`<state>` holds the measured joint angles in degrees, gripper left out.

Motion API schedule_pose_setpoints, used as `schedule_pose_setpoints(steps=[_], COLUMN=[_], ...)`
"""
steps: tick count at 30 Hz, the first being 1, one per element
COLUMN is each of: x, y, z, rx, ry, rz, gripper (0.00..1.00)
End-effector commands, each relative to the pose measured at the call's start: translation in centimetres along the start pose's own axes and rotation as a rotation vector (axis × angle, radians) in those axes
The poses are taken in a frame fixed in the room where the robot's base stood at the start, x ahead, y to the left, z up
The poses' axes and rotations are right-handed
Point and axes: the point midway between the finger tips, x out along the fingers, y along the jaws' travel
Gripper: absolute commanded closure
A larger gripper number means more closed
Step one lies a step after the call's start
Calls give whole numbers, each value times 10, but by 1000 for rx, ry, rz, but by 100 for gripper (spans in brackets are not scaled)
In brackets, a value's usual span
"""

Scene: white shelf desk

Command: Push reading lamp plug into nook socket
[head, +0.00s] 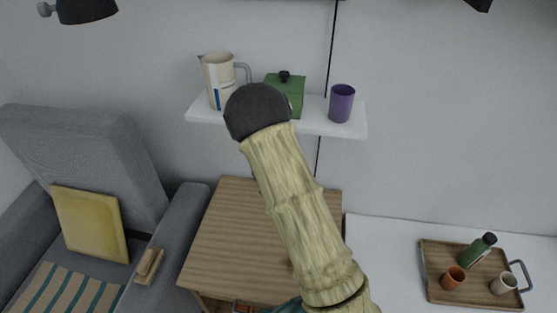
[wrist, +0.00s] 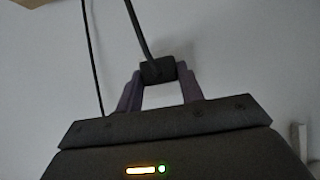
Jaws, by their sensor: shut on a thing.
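My gripper (wrist: 160,78) is shut on a small dark block, the plug (wrist: 157,71), in the wrist view. The plug sits between the two fingertips, and a dark cord (wrist: 138,30) rises from it. Plain grey wall lies behind it. I cannot make out the nook socket in either view. In the head view my arm crosses the middle and my gripper is hidden. A dark lamp head (head: 86,10) shows at the top left; I cannot tell whether the cord belongs to it.
A wall shelf (head: 351,130) holds a kettle (head: 220,78), a green pot (head: 291,101) and a purple cup (head: 341,103). Below are a wooden table (head: 226,235), a grey armchair (head: 88,160) and a tray (head: 436,272) on a white surface. A second cord (wrist: 92,60) hangs left of the plug.

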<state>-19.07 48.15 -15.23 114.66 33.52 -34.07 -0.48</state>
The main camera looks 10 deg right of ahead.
Motion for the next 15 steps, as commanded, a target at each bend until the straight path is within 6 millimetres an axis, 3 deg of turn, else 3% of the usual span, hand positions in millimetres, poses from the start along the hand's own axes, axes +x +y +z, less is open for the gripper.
schedule_pose_setpoints(steps=[15], x=[9], y=[0], z=[-6], rx=[1], ry=[1], rz=[0], gripper=[90])
